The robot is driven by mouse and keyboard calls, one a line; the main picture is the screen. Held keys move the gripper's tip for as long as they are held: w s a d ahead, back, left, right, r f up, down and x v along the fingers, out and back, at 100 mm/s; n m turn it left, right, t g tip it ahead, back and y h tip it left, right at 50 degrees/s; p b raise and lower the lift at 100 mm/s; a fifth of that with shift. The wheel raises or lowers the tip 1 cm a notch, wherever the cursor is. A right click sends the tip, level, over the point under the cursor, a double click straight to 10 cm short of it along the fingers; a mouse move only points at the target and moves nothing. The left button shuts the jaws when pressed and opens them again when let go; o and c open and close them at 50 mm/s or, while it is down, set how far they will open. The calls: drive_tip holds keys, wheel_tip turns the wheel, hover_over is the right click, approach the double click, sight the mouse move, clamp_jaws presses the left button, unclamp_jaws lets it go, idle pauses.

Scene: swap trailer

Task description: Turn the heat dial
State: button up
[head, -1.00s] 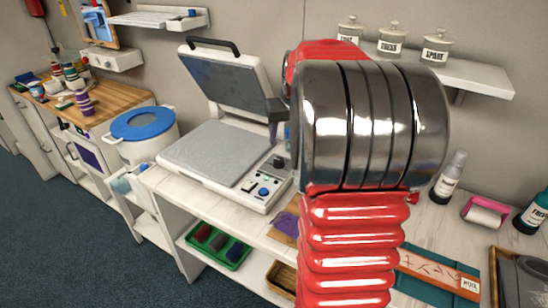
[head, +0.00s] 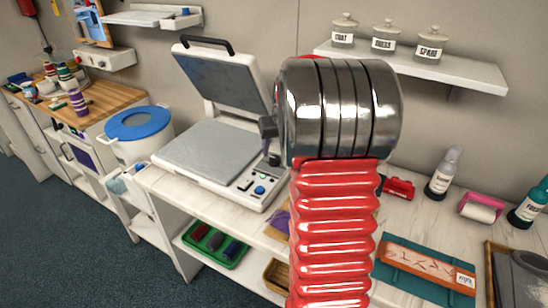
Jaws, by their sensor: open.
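The heat press (head: 210,155) stands on the white bench with its lid raised. Its control panel (head: 250,182) at the front right carries a blue knob (head: 260,190), a dark knob (head: 274,159) and small green-lit displays. I cannot tell from the markings which knob is the heat dial. My gripper (head: 268,130) shows only as a dark grey part past the left side of my red and chrome arm, above the dark knob. It is open with nothing seen in it. Most of it is hidden behind my arm, and I cannot tell whether it touches the knob.
A white bucket with a blue lid (head: 138,122) stands left of the press. A shelf with several jars (head: 415,65) is on the wall. A green tray (head: 215,250) sits below.

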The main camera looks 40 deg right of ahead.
sight(275, 158)
drive_tip(key=x, duration=0.5)
drive_tip(key=shift+w+f, duration=0.15)
drive_tip(key=shift+f, duration=0.15)
drive_tip(key=shift+c, duration=0.6)
